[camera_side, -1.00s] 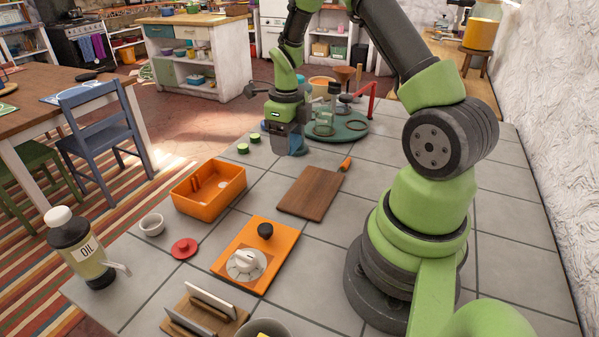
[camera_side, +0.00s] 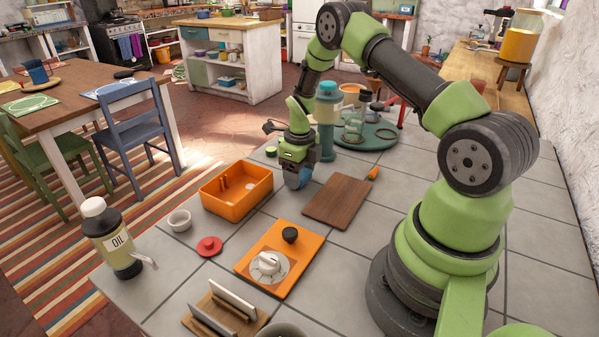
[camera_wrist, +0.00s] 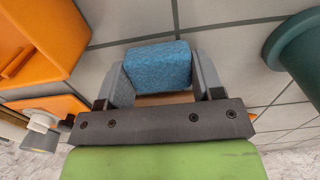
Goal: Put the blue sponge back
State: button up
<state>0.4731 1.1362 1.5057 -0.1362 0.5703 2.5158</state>
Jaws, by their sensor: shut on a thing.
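My gripper (camera_side: 298,178) is shut on the blue sponge (camera_wrist: 158,66). In the wrist view the sponge sits between the two grey fingers, its textured blue face showing. In the side view only a bluish part of the sponge (camera_side: 294,176) shows, mostly covered by the fingers. My gripper points down above the grey tiles, between the orange bin and the wooden board. The orange bin (camera_side: 236,205) stands just left of it, open at the top, with small upright pegs inside. It also shows at the upper left of the wrist view (camera_wrist: 45,45).
The wooden cutting board (camera_side: 337,203) lies to the right, with a carrot (camera_side: 373,173) at its corner. A teal bottle (camera_side: 327,125) stands close behind my gripper. Nearer the camera are an orange knob panel (camera_side: 262,277), a red lid (camera_side: 209,246), a white bowl (camera_side: 179,220) and an oil bottle (camera_side: 110,238).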

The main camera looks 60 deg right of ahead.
jog(key=shift+f, duration=0.15)
jog(key=o, duration=0.9)
jog(key=s+a+r+n+t, duration=0.1)
jog(key=a+r+n, duration=0.25)
jog(key=r, duration=0.45)
jog(key=s+a+r+n+t, duration=0.15)
jog(key=r+n, duration=0.25)
jog(key=r, duration=0.4)
jog(key=a+r+n, duration=0.3)
jog(key=r, duration=0.6)
jog(key=shift+s+a+r+n+t+y, duration=0.35)
jog(key=shift+s+a+r+n+t, duration=0.55)
jog(key=shift+s+a+n, duration=2.05)
jog(key=shift+s+a+r+n+t+y, duration=0.3)
jog(key=shift+s+a+r+n+t, duration=0.65)
jog(key=shift+s+n, duration=2.3)
jog(key=shift+s+a+r+n+t+y, duration=0.45)
jog(key=shift+s+a+r+n, duration=1)
jog(key=shift+n, duration=3.1)
